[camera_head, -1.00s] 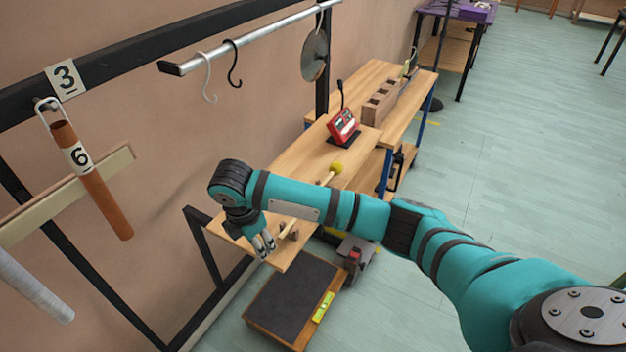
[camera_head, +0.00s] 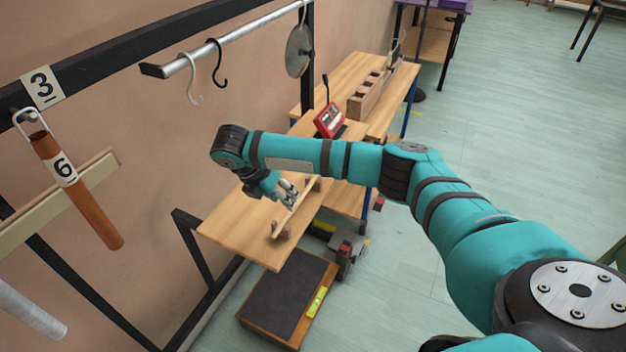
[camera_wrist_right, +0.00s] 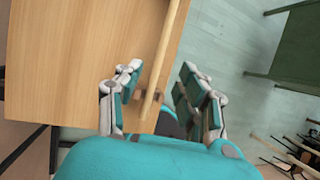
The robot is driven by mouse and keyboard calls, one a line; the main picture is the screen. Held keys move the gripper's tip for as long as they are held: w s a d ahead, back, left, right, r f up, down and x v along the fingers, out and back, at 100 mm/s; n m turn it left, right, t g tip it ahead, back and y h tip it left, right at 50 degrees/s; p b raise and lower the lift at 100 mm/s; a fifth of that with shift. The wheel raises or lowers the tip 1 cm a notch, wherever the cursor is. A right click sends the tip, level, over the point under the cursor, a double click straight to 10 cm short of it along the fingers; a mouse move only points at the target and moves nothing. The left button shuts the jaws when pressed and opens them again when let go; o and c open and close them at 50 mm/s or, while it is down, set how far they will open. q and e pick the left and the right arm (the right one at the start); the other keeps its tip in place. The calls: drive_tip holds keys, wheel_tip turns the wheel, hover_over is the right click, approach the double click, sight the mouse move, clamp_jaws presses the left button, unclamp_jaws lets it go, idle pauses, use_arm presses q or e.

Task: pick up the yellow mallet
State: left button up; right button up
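The yellow mallet's pale wooden handle (camera_head: 293,212) lies over small brown rests on the wooden bench (camera_head: 235,225). Its yellow head is hidden behind my right arm in the head view. In the wrist view the handle (camera_wrist_right: 164,60) runs from the top edge down between the two finger sets. My right gripper (camera_head: 288,192) is over the bench beside the handle; it also shows in the wrist view (camera_wrist_right: 158,85), fingers spread and apart from the handle. I cannot tell the exact height between them. My left gripper is not in view.
A red device (camera_head: 329,121) and a wooden block with slots (camera_head: 368,97) stand farther back. A rail with hooks (camera_head: 217,62) and a hanging orange tube (camera_head: 85,200) are on the left. A dark-topped platform (camera_head: 280,295) is below.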

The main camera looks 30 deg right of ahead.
sight(303, 196)
drive_tip(key=shift+p+x, duration=0.7)
drive_tip(key=shift+x, duration=2.65)
drive_tip(key=shift+w, duration=0.1)
clamp_jaws()
